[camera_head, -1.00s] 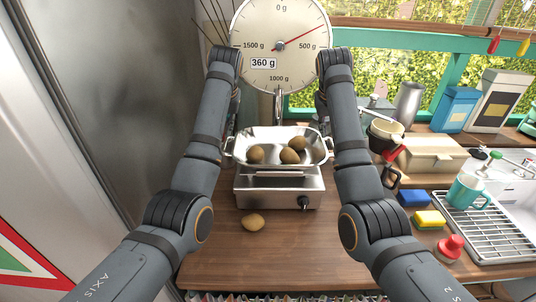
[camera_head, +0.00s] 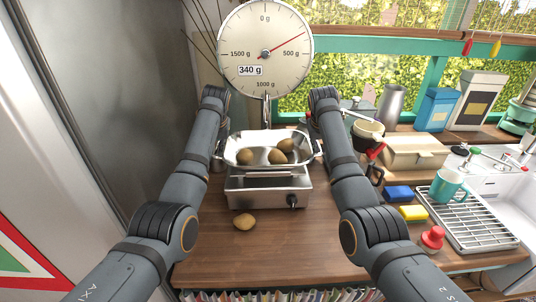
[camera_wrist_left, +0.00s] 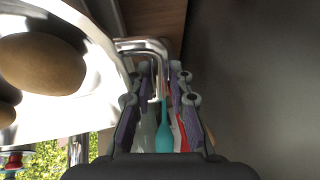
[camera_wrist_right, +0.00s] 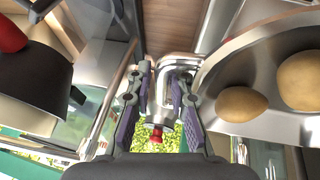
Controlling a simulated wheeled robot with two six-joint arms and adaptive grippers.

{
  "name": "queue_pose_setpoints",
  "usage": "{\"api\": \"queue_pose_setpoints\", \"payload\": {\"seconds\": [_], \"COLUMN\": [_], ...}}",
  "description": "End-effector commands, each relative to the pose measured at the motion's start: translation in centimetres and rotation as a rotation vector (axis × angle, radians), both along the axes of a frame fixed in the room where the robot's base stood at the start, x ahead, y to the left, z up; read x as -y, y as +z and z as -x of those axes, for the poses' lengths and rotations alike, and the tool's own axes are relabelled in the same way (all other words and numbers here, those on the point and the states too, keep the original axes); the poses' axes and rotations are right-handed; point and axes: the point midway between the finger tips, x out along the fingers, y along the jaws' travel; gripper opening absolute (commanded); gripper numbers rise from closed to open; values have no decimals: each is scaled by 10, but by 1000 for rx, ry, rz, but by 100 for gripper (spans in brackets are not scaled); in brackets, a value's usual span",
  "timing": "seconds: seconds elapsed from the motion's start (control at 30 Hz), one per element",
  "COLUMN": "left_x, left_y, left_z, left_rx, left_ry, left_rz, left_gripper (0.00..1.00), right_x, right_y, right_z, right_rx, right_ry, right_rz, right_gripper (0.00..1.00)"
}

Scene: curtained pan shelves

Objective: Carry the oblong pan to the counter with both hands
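The oblong pan (camera_head: 237,139) is a shiny metal pan with a loop handle at each end, resting level on the steel scale (camera_head: 262,187). It holds three brown potatoes (camera_head: 277,157). My left gripper (camera_wrist_left: 161,72) is open at the pan's left handle (camera_wrist_left: 142,44), which reaches in between its fingertips. My right gripper (camera_wrist_right: 160,74) is open at the right handle (camera_wrist_right: 178,62), which lies at its fingertips. I cannot tell whether the fingers touch the handles. In the head view my wrists hide most of both grippers.
The round dial (camera_head: 265,22) behind the pan reads 340 g. A loose potato (camera_head: 244,222) lies on the wooden counter (camera_head: 270,255) in front of the scale. Sponges (camera_head: 413,212), a red-topped jar (camera_head: 432,238) and a drying rack (camera_head: 468,228) stand to the right. The counter's front middle is clear.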

Motion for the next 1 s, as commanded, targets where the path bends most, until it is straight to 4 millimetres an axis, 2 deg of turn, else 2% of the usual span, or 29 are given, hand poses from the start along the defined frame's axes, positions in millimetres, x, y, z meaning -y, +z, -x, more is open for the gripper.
{"api": "queue_pose_setpoints", "payload": {"seconds": [0.33,0.5,1.0], "left_x": [-1,-1,-1], "left_y": [-4,-4,-2], "left_z": [-2,-1,-2], "left_rx": [1,1,3], "left_ry": [0,0,-1], "left_rz": [0,0,0], "left_gripper": [19,0,0], "right_x": [0,0,0], "right_y": [-4,-4,-1], "right_z": [-2,-2,-2], "right_rx": [0,0,3], "right_ry": [0,0,1], "right_rz": [-1,0,0], "right_gripper": [20,0,0]}}
